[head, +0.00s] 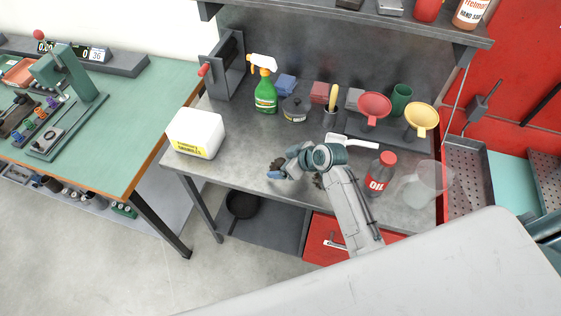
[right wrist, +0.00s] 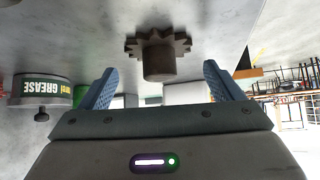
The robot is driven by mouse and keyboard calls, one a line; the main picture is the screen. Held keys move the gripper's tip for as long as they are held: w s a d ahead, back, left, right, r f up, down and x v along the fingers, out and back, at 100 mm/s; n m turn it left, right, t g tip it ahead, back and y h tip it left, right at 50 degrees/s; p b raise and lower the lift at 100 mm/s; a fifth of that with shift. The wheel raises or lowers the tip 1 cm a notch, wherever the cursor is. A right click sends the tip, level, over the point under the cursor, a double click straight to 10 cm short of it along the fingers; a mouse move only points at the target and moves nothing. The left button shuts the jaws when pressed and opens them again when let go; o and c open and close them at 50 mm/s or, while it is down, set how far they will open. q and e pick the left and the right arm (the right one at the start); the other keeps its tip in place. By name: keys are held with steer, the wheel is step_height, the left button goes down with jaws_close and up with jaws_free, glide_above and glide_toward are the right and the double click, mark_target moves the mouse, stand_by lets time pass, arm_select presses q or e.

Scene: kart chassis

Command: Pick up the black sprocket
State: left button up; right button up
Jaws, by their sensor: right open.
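The black sprocket (right wrist: 158,55) shows in the right wrist view as a dark toothed wheel with a round hub, ahead of and between the spread blue fingers. In the head view, a small dark piece of it (head: 277,163) shows at the fingertips on the grey workbench (head: 240,150). My right gripper (head: 279,170) is low over the bench; it also shows in the right wrist view (right wrist: 160,82), open, with a gap on both sides of the hub. My left gripper is not in view.
A white tub (head: 195,133) stands left of the gripper. A spray bottle (head: 265,95), grease tin (head: 296,108) and funnels (head: 374,107) stand behind. An oil bottle (head: 380,173) and clear beaker (head: 428,180) are on the right. A dark object (head: 318,181) is partly hidden by my arm.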

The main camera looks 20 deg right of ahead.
steer(key=shift+x, duration=0.85)
steer(key=shift+s, duration=0.1)
jaws_close()
steer(key=shift+r, duration=0.1)
